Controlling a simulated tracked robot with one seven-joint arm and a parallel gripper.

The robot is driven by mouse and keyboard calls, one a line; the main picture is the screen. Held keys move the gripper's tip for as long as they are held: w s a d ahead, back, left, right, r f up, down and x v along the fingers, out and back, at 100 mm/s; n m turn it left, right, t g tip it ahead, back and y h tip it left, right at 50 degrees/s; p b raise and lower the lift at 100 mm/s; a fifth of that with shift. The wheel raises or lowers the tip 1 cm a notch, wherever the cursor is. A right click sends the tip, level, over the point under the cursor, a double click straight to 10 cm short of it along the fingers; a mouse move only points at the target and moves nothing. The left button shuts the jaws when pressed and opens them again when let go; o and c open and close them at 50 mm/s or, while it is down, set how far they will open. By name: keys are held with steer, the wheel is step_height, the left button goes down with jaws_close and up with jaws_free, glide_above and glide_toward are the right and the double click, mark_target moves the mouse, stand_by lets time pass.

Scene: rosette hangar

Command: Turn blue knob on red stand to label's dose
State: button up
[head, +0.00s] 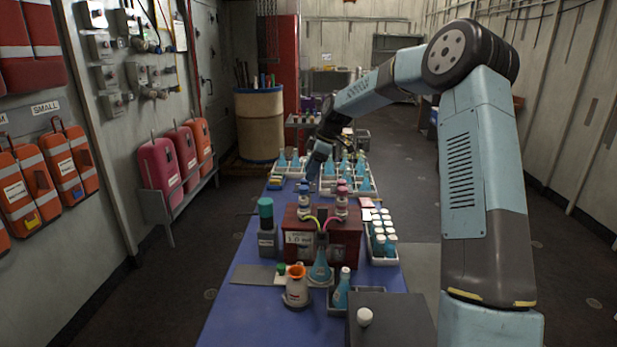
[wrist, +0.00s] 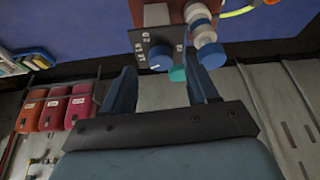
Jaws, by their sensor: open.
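The red stand (head: 345,245) sits on the blue-topped table, with a white label (head: 299,239) on its near face that appears to read 1.0 ml. In the wrist view, the blue knob (wrist: 160,57) sits on a grey dial plate (wrist: 146,39) with small white markings, too small to read. The knob is hidden in the head view. My gripper (wrist: 162,75) is open and empty. Its two fingers point toward the dial plate, one on each side of the knob in the picture, apparently short of it. In the head view, my gripper (head: 313,172) is behind the stand.
Bottles with coloured caps (head: 341,200) stand on top of the red stand. Blue flasks (head: 320,267), an orange-topped vessel (head: 297,290) and a teal-capped bottle (head: 266,215) stand close by. A white rack of bottles (head: 383,258) is on the right; more flasks stand behind.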

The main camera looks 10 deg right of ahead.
steer(key=v, duration=1)
steer(key=shift+d+r, duration=0.2)
steer(key=shift+r, duration=0.1)
steer(key=s+r+m+t+h, duration=0.15)
steer(key=s+r+m, duration=0.25)
steer(key=s, duration=0.9)
steer(key=s+r+m+t+h, duration=0.1)
steer(key=s+r+m+h, duration=0.3)
steer(key=s, duration=0.9)
steer(key=s+d+f+m+t, duration=0.1)
steer(key=s+d+f+m, duration=0.1)
steer(key=s, duration=0.8)
steer(key=s+d+f+m+t+y, duration=0.1)
steer(key=s+d+m, duration=0.3)
steer(key=s, duration=0.7)
steer(key=f+m, duration=0.1)
steer(key=m, duration=0.1)
steer(key=shift+s+f+m+t, duration=0.2)
steer(key=shift+s+m+t, duration=0.1)
steer(key=shift+m+t, duration=0.1)
